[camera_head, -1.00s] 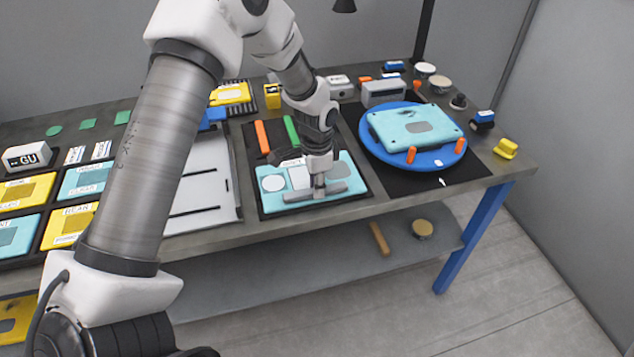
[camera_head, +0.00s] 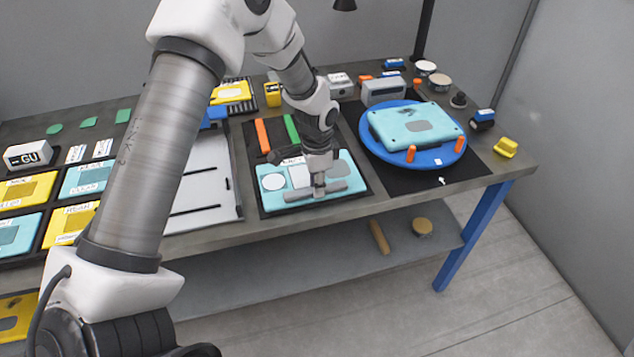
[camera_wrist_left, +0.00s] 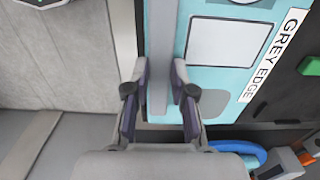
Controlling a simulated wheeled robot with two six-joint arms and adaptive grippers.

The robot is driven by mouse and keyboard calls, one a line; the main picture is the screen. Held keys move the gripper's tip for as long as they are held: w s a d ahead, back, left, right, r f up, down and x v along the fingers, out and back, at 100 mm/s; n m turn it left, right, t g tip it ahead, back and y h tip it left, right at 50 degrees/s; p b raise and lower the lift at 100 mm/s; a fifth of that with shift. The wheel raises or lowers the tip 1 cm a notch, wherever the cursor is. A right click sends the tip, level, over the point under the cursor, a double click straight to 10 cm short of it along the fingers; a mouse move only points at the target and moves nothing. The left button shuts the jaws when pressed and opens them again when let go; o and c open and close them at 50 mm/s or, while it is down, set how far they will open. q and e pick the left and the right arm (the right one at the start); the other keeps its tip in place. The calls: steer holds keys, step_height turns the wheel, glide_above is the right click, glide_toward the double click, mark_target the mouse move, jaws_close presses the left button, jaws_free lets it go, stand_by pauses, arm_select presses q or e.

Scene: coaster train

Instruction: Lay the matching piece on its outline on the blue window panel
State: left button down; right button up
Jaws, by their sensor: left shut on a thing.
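My left gripper (camera_head: 318,187) points down over the near part of a light-blue panel (camera_head: 345,165) on a black tray. It is shut on a long grey bar (camera_head: 335,188). In the left wrist view the bar (camera_wrist_left: 160,50) lies between the two fingers (camera_wrist_left: 158,98), across the panel's edge area. The panel (camera_wrist_left: 195,75) carries a label reading "GREY EDGE" and a pale rectangle. In the head view it shows a white disc shape, a white rectangle and a grey patch. I cannot tell whether the bar touches the panel. My right gripper is out of view.
A blue turntable (camera_head: 372,150) stands to the right, bearing another light-blue panel (camera_head: 385,130) with orange pegs beside it. An orange bar (camera_head: 262,136) and a green bar (camera_head: 292,128) lie behind. A white board (camera_head: 200,195) is at the left. The table's front edge is close.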

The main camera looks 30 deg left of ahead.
arm_select(q)
steer(key=shift+f, duration=0.2)
stand_by(0.6)
steer(key=c, duration=0.9)
jaws_free()
steer(key=shift+r+p, duration=2.8)
steer(key=shift+r, duration=0.25)
steer(key=shift+f, duration=0.1)
